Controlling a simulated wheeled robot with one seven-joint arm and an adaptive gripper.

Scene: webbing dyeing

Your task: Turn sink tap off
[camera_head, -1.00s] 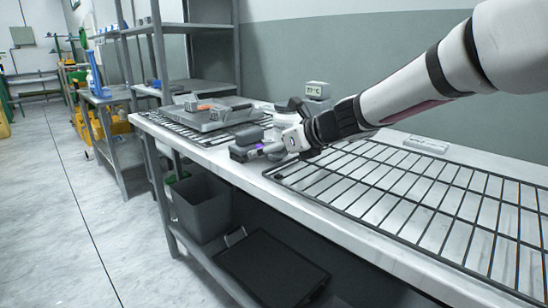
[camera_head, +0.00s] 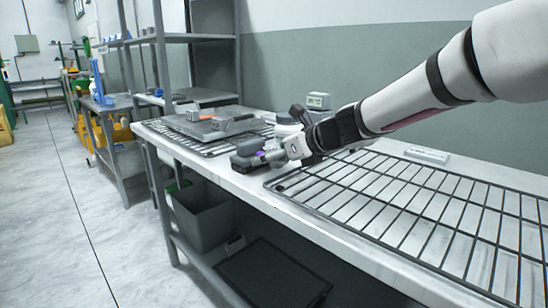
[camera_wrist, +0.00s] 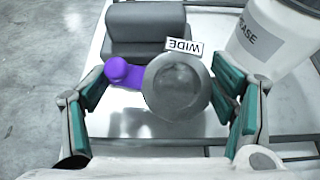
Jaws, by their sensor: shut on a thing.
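I make out no sink or tap. A grey block (camera_head: 246,154) sits near the front edge of the bench. My gripper (camera_head: 270,157) is low over the bench at the block's right side. In the wrist view its teal-padded fingers (camera_wrist: 163,72) close on the round grey piece and purple knob together. The contact points are partly hidden.
A black wire rack (camera_head: 420,200) covers the bench to the right. A white jar (camera_wrist: 272,35) with partly readable lettering stands close to the right finger. A grey bin (camera_head: 205,215) is below.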

